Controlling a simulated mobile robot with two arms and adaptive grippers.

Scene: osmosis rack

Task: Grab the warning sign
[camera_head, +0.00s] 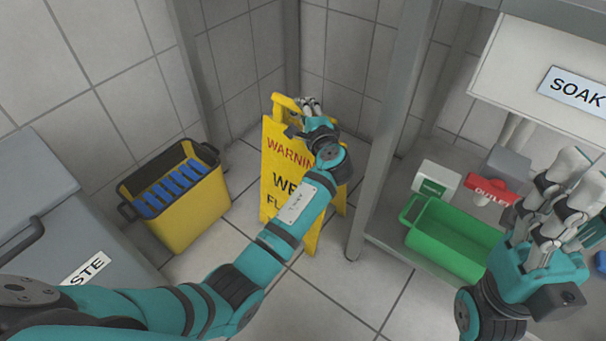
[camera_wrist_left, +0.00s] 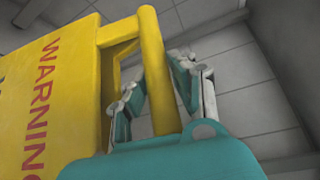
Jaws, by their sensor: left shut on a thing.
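The yellow warning sign (camera_head: 283,180) stands upright, folded open as an A-frame, on the tiled floor in the corner. Its red and black lettering is partly covered by my left arm in the head view. My left gripper (camera_head: 310,108) is at the top of the sign and is shut on its handle bar. In the left wrist view the fingers of my left gripper (camera_wrist_left: 160,85) lie around the yellow handle, and the sign's face (camera_wrist_left: 45,90) is at the left. My right gripper (camera_head: 560,195) is at the right, away from the sign, with its fingers apart and nothing seen between them.
A yellow bucket (camera_head: 197,212) with a blue insert stands left of the sign. A grey waste bin (camera_head: 35,190) is at the far left. A metal rack post (camera_head: 385,130) rises close right of the sign. A green bin (camera_head: 455,240) sits on the rack's lower shelf.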

